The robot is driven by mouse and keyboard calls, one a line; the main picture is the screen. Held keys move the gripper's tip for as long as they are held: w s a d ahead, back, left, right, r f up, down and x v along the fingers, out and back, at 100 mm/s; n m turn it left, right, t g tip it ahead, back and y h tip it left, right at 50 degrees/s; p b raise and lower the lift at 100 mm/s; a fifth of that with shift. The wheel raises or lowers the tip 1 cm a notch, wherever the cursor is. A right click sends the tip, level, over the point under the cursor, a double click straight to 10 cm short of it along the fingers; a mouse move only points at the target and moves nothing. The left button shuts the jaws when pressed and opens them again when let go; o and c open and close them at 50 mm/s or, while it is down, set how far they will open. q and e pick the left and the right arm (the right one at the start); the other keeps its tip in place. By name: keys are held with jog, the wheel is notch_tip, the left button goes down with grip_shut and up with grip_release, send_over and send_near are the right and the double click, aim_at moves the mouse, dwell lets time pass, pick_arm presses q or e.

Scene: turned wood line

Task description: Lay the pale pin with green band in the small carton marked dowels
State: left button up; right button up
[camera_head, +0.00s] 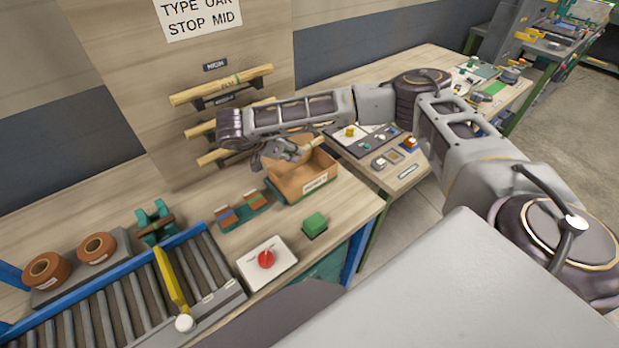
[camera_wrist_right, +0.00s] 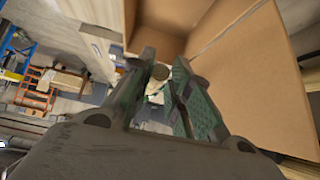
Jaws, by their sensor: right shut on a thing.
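The small carton (camera_head: 290,191) is an open brown box with a white label on its front, too small to read, on the bench. My right gripper (camera_head: 296,154) is over the carton's open top and shut on a pale pin (camera_head: 313,143). In the right wrist view the pin's round end (camera_wrist_right: 160,72) shows between the green-padded fingers (camera_wrist_right: 160,95), beside the carton's inner walls (camera_wrist_right: 250,65). I cannot make out a green band on the held pin; the fingers cover part of it. My left gripper is not in view.
A wall rack holds long wooden bars (camera_head: 220,85) behind my right arm. Left of the carton are small blocks in a green holder (camera_head: 242,210). In front are a green block (camera_head: 314,225) and a red-knob box (camera_head: 266,262). A roller conveyor (camera_head: 130,302) lies at lower left.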

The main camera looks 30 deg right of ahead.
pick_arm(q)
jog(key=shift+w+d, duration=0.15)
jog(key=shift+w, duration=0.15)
pick_arm(e)
jog(key=shift+w+d+r, duration=0.1)
dwell(0.3)
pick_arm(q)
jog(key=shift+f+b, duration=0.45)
pick_arm(e)
jog(key=shift+f, duration=2.95)
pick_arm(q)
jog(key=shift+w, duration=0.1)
